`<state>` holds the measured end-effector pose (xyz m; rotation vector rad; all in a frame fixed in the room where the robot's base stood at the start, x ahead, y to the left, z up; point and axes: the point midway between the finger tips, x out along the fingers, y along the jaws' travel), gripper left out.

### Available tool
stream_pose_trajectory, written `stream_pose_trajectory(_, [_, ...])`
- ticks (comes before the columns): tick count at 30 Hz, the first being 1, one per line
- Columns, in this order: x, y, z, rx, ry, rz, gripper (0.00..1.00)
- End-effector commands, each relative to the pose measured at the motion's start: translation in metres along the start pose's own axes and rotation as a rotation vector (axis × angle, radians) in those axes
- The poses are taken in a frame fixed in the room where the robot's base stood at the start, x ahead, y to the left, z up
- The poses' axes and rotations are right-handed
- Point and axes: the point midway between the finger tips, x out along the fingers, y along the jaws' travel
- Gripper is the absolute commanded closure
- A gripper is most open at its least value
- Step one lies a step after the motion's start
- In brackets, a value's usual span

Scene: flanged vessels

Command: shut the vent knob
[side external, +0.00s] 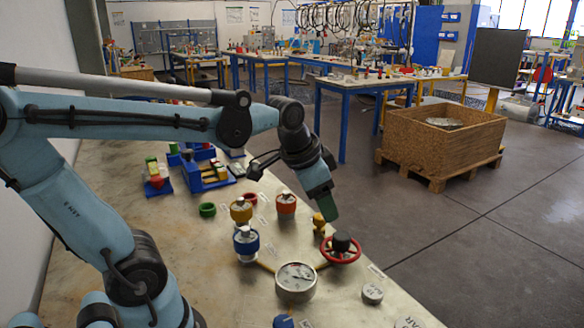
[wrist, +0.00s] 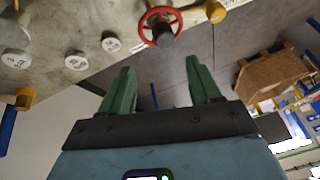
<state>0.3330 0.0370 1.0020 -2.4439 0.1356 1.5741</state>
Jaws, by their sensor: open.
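A red handwheel with a black hub (side external: 341,248) sits on a yellow pipe to the right of the pressure gauge (side external: 295,281). The wheel also shows at the top of the wrist view (wrist: 143,24). No readable label tells me whether it is the vent knob. My gripper (side external: 329,214) has green fingers and hangs above and behind the wheel in the side view, apart from it. In the wrist view my gripper (wrist: 160,65) has its two fingers spread with nothing between them. A yellow fitting (side external: 319,222) stands just left of the fingers.
Blue-collared (side external: 246,243), yellow (side external: 241,211) and red-orange (side external: 286,204) capped vessels stand on the bench. A green ring (side external: 207,210) lies further left. White round caps (side external: 372,293) lie near the front right edge. The floor right of the bench is clear up to a wooden crate (side external: 440,140).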

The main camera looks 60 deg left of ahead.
Motion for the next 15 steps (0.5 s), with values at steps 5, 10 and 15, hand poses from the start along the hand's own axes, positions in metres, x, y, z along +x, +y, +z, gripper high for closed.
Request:
stream_pose_trajectory(5, [0.007,-0.039,-0.024,0.148,-0.120,0.028,0.37])
stream_pose_trajectory(10, [0.021,-0.075,-0.039,0.292,-0.222,0.087,0.37])
stream_pose_trajectory(15, [0.040,-0.111,-0.045,0.421,-0.302,0.166,0.37])
